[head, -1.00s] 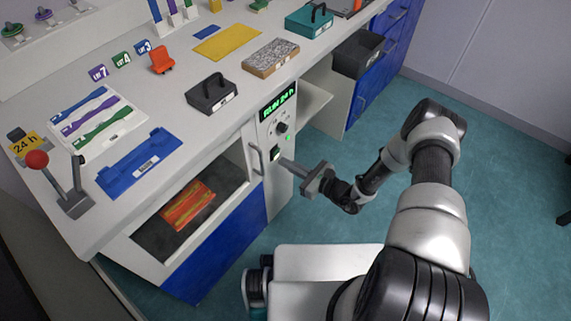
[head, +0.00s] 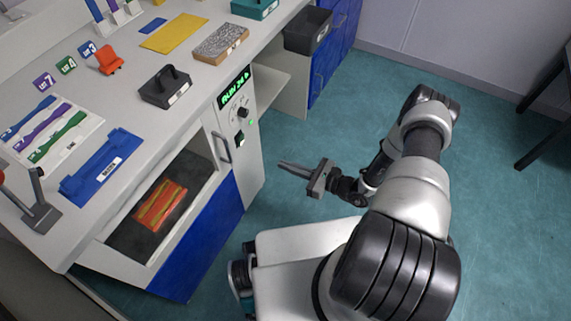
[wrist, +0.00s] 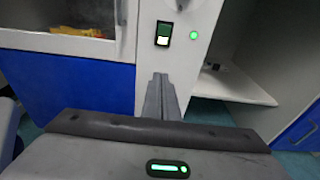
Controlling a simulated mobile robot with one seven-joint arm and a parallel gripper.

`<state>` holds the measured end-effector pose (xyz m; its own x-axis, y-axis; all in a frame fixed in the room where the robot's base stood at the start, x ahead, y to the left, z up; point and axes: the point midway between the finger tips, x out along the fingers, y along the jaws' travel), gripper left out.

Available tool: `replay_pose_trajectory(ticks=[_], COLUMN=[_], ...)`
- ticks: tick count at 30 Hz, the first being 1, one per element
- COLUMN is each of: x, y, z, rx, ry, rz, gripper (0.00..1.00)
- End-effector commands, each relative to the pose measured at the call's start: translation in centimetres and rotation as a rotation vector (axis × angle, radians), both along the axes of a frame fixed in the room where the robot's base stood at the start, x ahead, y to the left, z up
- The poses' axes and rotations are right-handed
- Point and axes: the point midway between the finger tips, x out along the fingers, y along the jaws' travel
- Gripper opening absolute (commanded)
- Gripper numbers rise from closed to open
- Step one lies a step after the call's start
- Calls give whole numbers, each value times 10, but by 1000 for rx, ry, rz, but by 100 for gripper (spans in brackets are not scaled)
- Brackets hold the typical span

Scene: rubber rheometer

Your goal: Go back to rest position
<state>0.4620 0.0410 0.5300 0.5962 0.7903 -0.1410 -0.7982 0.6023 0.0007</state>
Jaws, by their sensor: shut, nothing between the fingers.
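My gripper (head: 284,167) is shut and empty. In the head view it hangs in the air to the right of the control panel (head: 247,166), with a visible gap between the fingertips and the panel. In the wrist view the closed fingers (wrist: 161,95) point at the panel below a rocker switch (wrist: 163,34) and a lit green lamp (wrist: 194,35). The panel display (head: 234,87) shows green text that looks like "RUN 24 h". My arm reaches in from the right and bends down to the gripper.
Left of the panel a glass-fronted compartment (head: 128,231) holds orange-red strips (head: 160,205). The bench top (head: 130,110) carries a black box (head: 165,87), a blue tray (head: 101,165) and a lever (head: 38,205). Open teal floor (head: 330,120) lies right of the bench; a dark-legged stool or table (head: 545,115) stands far right.

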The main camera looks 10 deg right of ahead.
Motion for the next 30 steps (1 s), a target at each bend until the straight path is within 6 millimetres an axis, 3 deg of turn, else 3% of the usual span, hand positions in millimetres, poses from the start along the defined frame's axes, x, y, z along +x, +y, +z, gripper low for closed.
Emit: replay_pose_trajectory(ticks=[10, 14, 17, 21, 30], x=[1, 8, 16, 17, -15], y=[0, 0, 3, 11, 24], z=[2, 23, 61, 128, 256], rx=[-2, -36, -100, -232, -571], ry=[-3, -36, -93, -192, -391], rz=[4, 66, 179, 392, 809], gripper=[0, 0, 0, 0, 0])
